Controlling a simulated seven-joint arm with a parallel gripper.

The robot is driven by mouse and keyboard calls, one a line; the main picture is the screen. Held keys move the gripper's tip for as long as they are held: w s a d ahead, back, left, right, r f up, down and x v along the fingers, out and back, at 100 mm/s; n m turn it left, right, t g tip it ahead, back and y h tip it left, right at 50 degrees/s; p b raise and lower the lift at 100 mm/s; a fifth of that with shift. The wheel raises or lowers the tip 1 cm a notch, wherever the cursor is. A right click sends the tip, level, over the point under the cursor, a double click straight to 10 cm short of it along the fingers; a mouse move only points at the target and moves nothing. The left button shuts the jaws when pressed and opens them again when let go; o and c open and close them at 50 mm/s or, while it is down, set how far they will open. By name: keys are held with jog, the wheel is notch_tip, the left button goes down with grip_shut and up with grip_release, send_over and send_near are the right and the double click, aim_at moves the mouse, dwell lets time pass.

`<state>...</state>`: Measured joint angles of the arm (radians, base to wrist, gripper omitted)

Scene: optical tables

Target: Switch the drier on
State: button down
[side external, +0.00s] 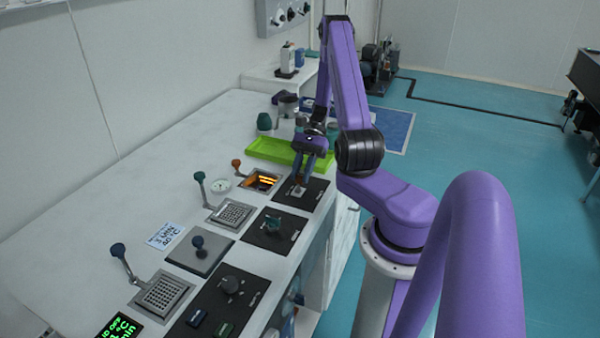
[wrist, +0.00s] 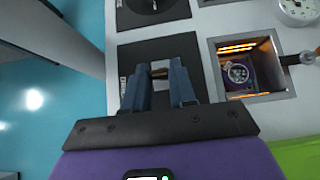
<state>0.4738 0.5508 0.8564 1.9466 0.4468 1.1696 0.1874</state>
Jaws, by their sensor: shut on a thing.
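The drier (side external: 260,181) looks to be the square well with glowing orange bars in the worktop. In the wrist view the drier (wrist: 278,95) holds a purple piece with a round metallic part (wrist: 238,72). Beside it is a black control panel (side external: 316,190), also in the wrist view (wrist: 135,52). My gripper (side external: 299,188) points down over this panel.
An orange-knobbed lever (side external: 236,163) stands beside the drier. A green tray (side external: 290,152) lies just behind. A dial (wrist: 299,9) lies beyond the drier.

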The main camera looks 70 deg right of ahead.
jog(key=shift+d+f+y, duration=0.2)
jog(key=shift+d+y, duration=0.2)
jog(key=shift+y, duration=0.6)
jog(key=c, duration=0.9)
grip_release()
jog(key=v, duration=1.7)
jog(key=shift+d, duration=0.25)
